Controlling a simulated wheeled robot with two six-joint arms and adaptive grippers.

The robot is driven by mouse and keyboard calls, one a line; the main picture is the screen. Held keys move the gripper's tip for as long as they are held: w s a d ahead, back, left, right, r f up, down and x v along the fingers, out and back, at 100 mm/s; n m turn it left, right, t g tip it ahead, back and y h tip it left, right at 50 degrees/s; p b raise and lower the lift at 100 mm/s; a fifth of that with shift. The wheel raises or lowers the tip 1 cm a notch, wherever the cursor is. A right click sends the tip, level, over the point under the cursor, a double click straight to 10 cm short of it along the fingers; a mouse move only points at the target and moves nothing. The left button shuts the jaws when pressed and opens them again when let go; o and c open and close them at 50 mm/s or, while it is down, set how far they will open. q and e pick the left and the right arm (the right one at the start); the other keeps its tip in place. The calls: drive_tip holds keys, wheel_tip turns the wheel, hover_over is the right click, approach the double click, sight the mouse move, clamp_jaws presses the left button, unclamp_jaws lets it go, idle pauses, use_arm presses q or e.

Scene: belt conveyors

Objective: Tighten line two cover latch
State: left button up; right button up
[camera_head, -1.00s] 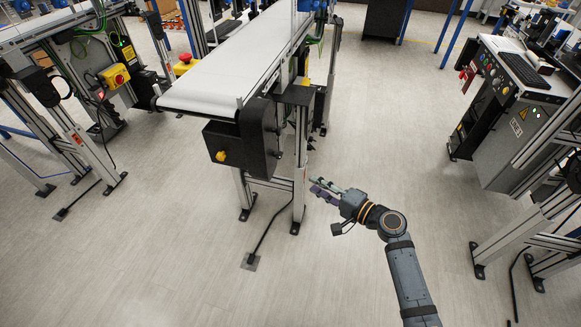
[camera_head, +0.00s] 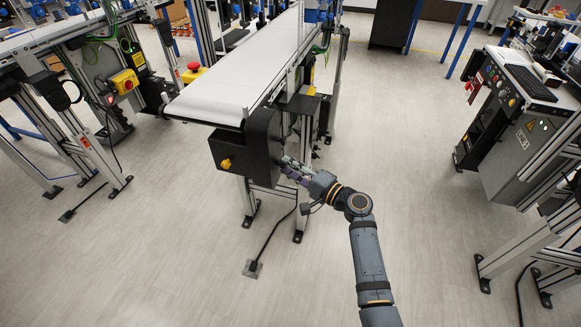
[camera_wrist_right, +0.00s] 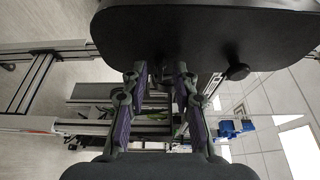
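A black end cover (camera_head: 246,148) sits at the near end of the middle belt conveyor, with a yellow knob (camera_head: 226,164) on its front face. In the right wrist view the dark cover (camera_wrist_right: 200,30) fills the top, and a small black knob (camera_wrist_right: 237,72) stands out at its lower edge, right of the fingers. I cannot tell which knob is the latch. My right gripper (camera_head: 284,166) is at the cover's right side. In the right wrist view its two fingers (camera_wrist_right: 160,78) are apart with nothing held between them; contact with the cover is unclear. My left gripper is not in view.
The white belt (camera_head: 235,78) runs away behind the cover. A yellow box with a red button (camera_head: 193,72) is beside it. Another conveyor (camera_head: 60,38) stands left, and a control cabinet (camera_head: 510,130) stands right.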

drive_tip(key=shift+c, duration=0.5)
clamp_jaws()
drive_tip(key=shift+w+d+r+m+g+h+p, duration=0.15)
drive_tip(key=shift+m+g+p, duration=1.05)
drive_tip(key=shift+m+p, duration=1.35)
drive_tip(key=shift+w+a+r+m+g+h+p, duration=0.15)
drive_tip(key=shift+m+g+p, duration=1.4)
drive_tip(key=shift+p, duration=1.6)
drive_tip(key=shift+w+d+r+m+g+h+p, duration=0.15)
drive_tip(key=shift+m+g+p, duration=0.7)
drive_tip(key=shift+m+p, duration=1.85)
